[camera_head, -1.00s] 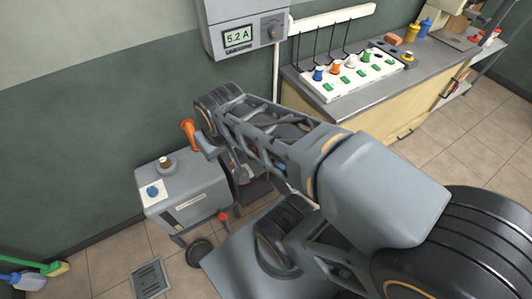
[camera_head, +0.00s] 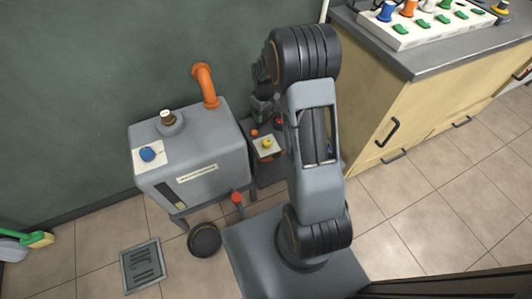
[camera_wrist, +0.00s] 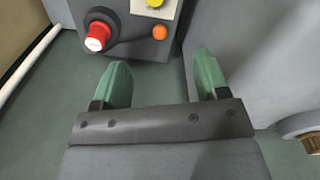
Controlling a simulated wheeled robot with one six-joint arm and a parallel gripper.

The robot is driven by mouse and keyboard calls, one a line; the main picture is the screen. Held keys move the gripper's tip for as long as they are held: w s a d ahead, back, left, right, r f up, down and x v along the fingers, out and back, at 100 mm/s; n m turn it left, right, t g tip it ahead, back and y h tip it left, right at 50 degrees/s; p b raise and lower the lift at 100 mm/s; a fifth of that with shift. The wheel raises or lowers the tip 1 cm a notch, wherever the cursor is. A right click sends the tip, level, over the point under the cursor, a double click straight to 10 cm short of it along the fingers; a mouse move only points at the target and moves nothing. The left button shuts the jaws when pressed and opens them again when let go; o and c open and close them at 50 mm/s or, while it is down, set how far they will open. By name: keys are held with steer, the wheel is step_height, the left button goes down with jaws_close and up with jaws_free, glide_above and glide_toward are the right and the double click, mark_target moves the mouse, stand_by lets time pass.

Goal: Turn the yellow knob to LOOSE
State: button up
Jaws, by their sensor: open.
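The yellow knob (camera_head: 267,143) sits on a pale plate on a low grey machine, left of my arm in the head view. In the wrist view the yellow knob (camera_wrist: 155,3) is cut off by the top edge, so its pointer and any LOOSE marking cannot be read. My gripper (camera_wrist: 161,76) has two green fingertips, spread apart with nothing between them. The knob lies beyond the fingertips, apart from them. In the head view my arm largely hides the gripper.
A red knob (camera_wrist: 97,35) and an orange button (camera_wrist: 160,32) are close to the yellow knob. A grey tank (camera_head: 200,150) with an orange pipe (camera_head: 204,85) stands left of the machine. A workbench (camera_head: 420,95) stands at right.

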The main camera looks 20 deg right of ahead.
mark_target(266, 142)
steer(key=f+b, duration=0.2)
steer(key=f, duration=0.5)
steer(key=d+f+b, duration=0.1)
steer(key=f+b, duration=0.1)
steer(key=f, duration=0.5)
steer(key=w+f+b, duration=0.1)
steer(key=f+b, duration=0.1)
steer(key=f, duration=0.5)
steer(key=shift+d+f+b, duration=0.1)
steer(key=shift+d+b, duration=0.05)
steer(key=shift+b, duration=0.15)
steer(key=shift+c, duration=0.2)
steer(key=shift+n, duration=0.3)
steer(key=c, duration=0.9)
